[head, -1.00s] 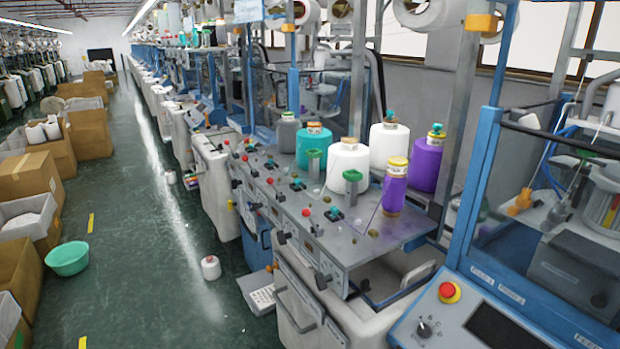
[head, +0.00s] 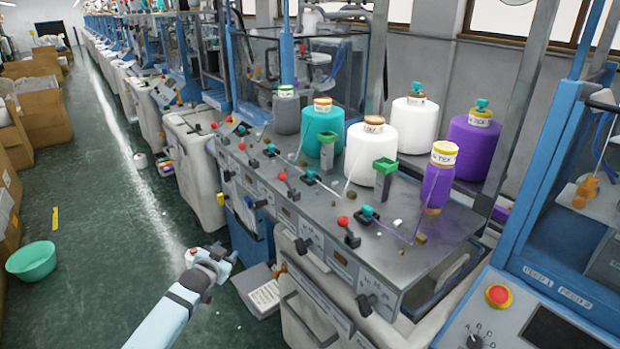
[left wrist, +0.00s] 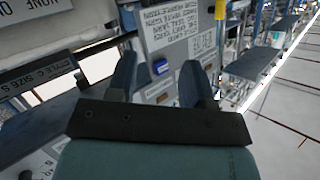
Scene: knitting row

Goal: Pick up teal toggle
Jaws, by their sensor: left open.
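Several small teal toggles on black bases sit in a row on the grey machine top. The nearest teal toggle (head: 367,211) is beside a red-knobbed lever, and another teal toggle (head: 310,173) is farther back. Which one the task means, I cannot tell. My left gripper (head: 220,258) is over the aisle floor, left of the machine front and apart from every toggle. In the left wrist view my left gripper (left wrist: 158,82) is open, with nothing seen between its fingers. No toggle can be made out in that view. My right gripper is out of view.
Yarn cones stand on the machine top: teal (head: 322,135), white (head: 371,155), purple (head: 472,150), and a small purple one (head: 437,185). A control box with a red button (head: 498,296) is at right. A green basin (head: 32,261) lies on the floor.

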